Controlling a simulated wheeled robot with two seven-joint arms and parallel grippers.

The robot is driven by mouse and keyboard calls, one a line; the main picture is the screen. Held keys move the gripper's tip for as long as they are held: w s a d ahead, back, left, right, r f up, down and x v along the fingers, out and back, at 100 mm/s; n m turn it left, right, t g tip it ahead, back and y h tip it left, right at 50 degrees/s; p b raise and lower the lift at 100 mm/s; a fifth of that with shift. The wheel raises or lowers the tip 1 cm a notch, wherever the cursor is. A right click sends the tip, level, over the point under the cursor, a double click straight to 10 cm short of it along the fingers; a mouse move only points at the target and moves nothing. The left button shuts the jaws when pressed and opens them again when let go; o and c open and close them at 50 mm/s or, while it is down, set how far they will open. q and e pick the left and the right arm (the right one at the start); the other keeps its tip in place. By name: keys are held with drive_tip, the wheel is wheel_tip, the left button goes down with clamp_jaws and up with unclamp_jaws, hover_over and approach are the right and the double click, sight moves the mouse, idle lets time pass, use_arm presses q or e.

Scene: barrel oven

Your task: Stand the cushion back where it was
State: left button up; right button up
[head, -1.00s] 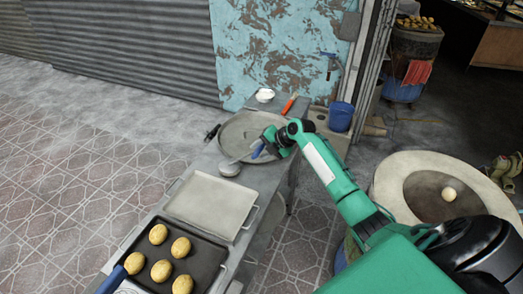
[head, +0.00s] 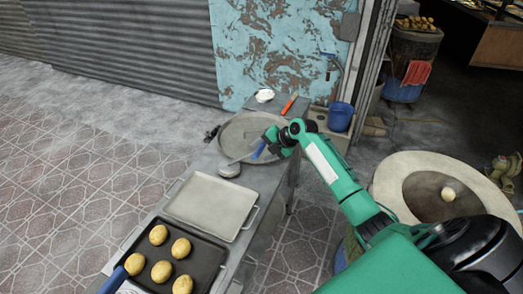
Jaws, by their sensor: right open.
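A small grey rounded piece (head: 229,170) lies at the near edge of the large round tray (head: 232,131) on the narrow table. It has a thin stem towards a blue handle (head: 258,150); I cannot tell for sure whether this is the cushion. My right gripper (head: 268,144) is open, low over the tray, close to the blue handle. Whether its jaws are around the handle or beside it is hidden by the dark gripper body. My left gripper is not in view.
A bare rectangular tray (head: 210,205) and a dark pan (head: 206,262) with several round buns stand nearer on the table. An orange-handled tool (head: 289,104) and white bowl (head: 265,96) lie beyond. The round oven (head: 388,185) is at right. Floor left is clear.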

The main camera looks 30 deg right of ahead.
drive_tip(key=p+v, duration=0.3)
drive_tip(key=v, duration=0.5)
idle(0.9)
idle(0.4)
